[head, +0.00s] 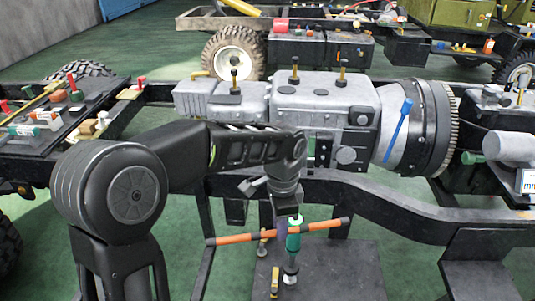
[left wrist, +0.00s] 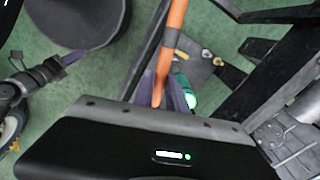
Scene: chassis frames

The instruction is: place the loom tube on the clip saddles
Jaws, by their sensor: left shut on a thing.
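The loom tube (head: 240,237) is an orange rod with dark ends and a dark band. It lies nearly level across the head view, its right end slightly higher. My left gripper (head: 286,225) points down and is shut on the tube near its middle. In the left wrist view the tube (left wrist: 174,22) runs from the top edge down between the fingers of the left gripper (left wrist: 168,95). Small posts that may be the clip saddles (head: 263,243) stand on a dark plate below; I cannot tell for sure. My right gripper is out of view.
A green cylinder (head: 293,242) is close beside the tube and fingers. The dark plate (head: 335,270) has bare room on its right. A black chassis rail (head: 400,205) and a grey gearbox (head: 325,100) with a blue-handled part (head: 397,132) stand behind the arm.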

